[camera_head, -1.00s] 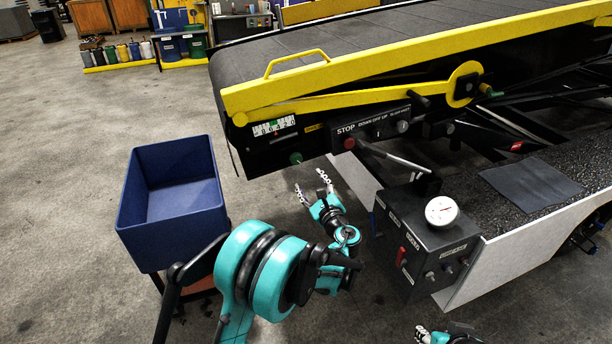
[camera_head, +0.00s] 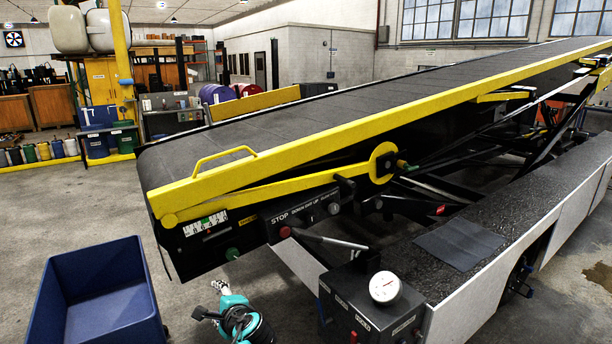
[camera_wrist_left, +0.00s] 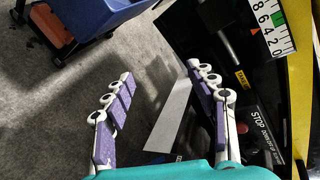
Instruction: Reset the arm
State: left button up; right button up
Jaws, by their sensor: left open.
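My left gripper (camera_head: 222,290) is low in the head view, below the front end of the belt loader. In the left wrist view my left gripper (camera_wrist_left: 163,85) shows two spread fingers with purple pads and nothing between them. The belt loader (camera_head: 330,158) has a dark belt and a yellow side rail. The STOP label (camera_wrist_left: 257,118) also shows right of the fingers in the wrist view. My right gripper is out of view.
An empty blue bin (camera_head: 98,318) stands at the lower left, apart from the loader. A dark control box with a white gauge (camera_head: 385,287) is at the lower right. Open concrete floor lies at the left.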

pick_arm(q)
jog(key=s+d+f+n+g+h, duration=0.1)
jog(key=s+d+f+n+h, duration=0.1)
jog(key=s+n, duration=0.3)
jog(key=s+d+f+n+g+h, duration=0.1)
jog(key=s+f+n+h, duration=0.1)
jog(key=s, duration=1)
jog(key=s+d+f+n+g+h, duration=0.1)
jog(key=s+d+n+h, duration=0.1)
jog(key=s+n+h, duration=0.2)
jog(key=s+n, duration=0.3)
jog(key=s, duration=0.2)
jog(key=shift+s+d+f+n, duration=0.25)
jog(key=shift+d+f+n, duration=0.05)
jog(key=shift+f, duration=0.1)
